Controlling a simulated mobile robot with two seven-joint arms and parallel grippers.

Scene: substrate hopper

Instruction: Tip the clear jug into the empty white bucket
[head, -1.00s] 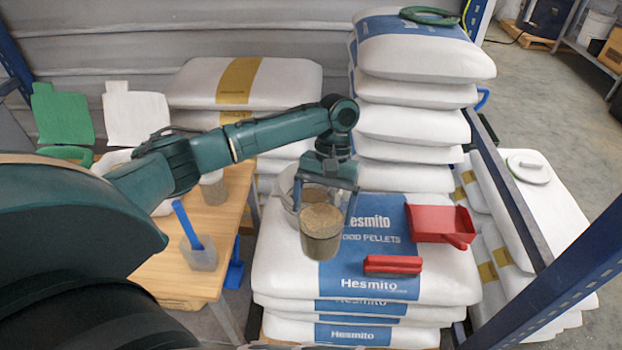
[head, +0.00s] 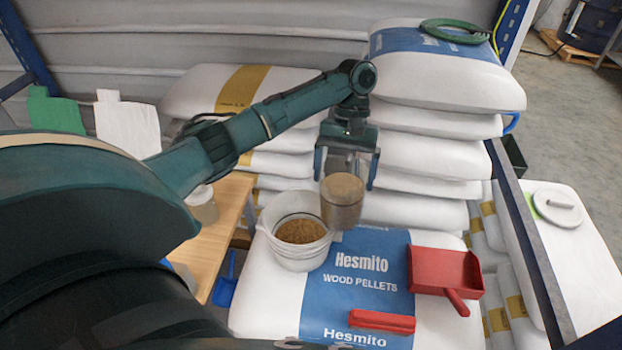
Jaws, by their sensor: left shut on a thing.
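The clear jug (head: 341,213), part-filled with brown grainy material, is held by my left gripper (head: 346,178). Its fingers are on either side of the jug's upper part. The jug looks roughly upright, just right of the white bucket (head: 300,262), overlapping its right rim in the head view; I cannot tell the exact gap or height. The bucket stands on the wood pellet sack and has brown material inside, so it is not empty. My right gripper is out of view.
A red scoop (head: 445,270) and a red bar-shaped thing (head: 382,321) lie on the Hesmito sack (head: 275,300). Stacked white sacks (head: 440,155) rise close behind the jug. A wooden table (head: 235,195) stands at left; a blue rack post (head: 530,245) at right.

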